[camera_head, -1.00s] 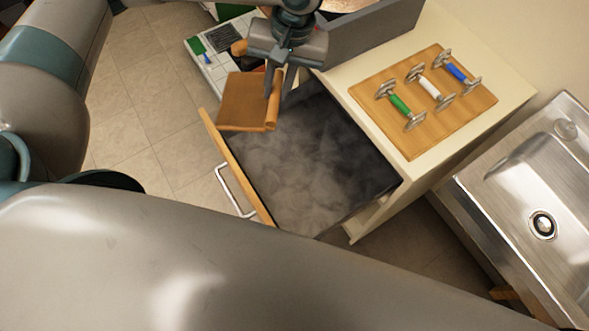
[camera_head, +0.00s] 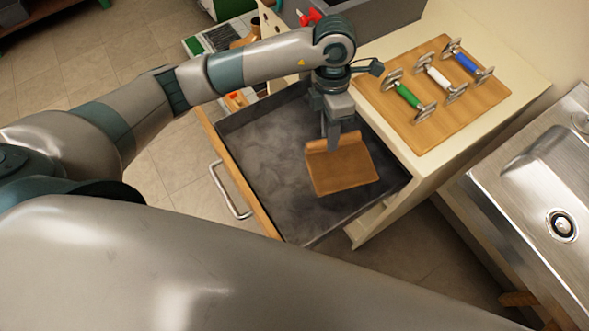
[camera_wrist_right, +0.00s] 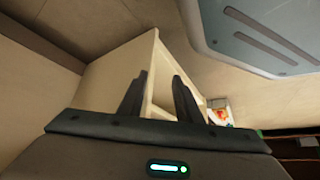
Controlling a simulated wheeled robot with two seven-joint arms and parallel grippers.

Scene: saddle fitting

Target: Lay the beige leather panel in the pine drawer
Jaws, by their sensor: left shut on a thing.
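A tan-brown leather panel (camera_head: 343,172), with a rolled edge at its top, shows in the head view over the right part of the open pine drawer (camera_head: 249,189). The drawer has a pine front and a dark grey inside. My left gripper (camera_head: 332,143) points down and is shut on the panel's rolled edge. I cannot tell whether the panel touches the drawer floor. My right gripper (camera_wrist_right: 159,98) shows in the right wrist view, with its two fingers apart and nothing between them.
A wooden board (camera_head: 436,95) on the cream cabinet top holds a green, a white and a blue-handled tool. A steel sink (camera_head: 535,185) stands at the right. A grey box (camera_head: 378,32) stands on the cabinet behind my left gripper. The drawer's left part is clear.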

